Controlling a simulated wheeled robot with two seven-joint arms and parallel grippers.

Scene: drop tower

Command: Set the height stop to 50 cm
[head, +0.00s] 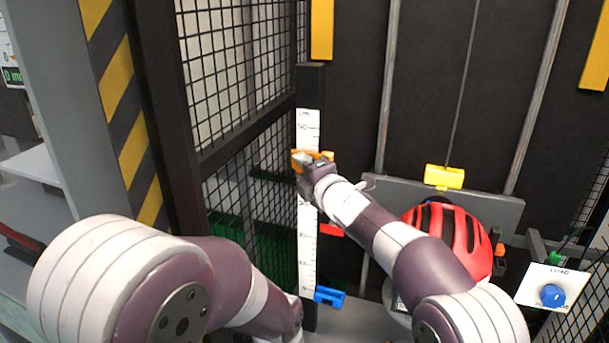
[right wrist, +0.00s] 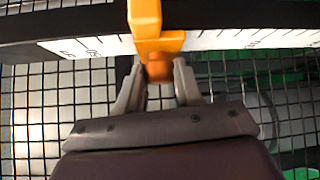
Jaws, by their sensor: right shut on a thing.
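The orange height stop (head: 314,155) sits on a white upright scale (head: 308,255) on a dark post. My right gripper (head: 306,163) is at the stop in the head view. In the right wrist view its fingers (right wrist: 158,88) are shut on the round orange knob of the height stop (right wrist: 150,28). The scale (right wrist: 240,39) runs on both sides of the stop there. A printed mark shows a little above the stop in the head view, but the numbers are too small to read surely. My left arm comes in at the lower left; its gripper is not in view.
A red part (head: 331,230) and a blue part (head: 329,296) sit lower by the post. A red helmet (head: 460,240) is beneath a yellow block (head: 444,176) on a cable. A panel marked LOAD has a blue knob (head: 551,295). Wire mesh (head: 235,75) stands left of the post.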

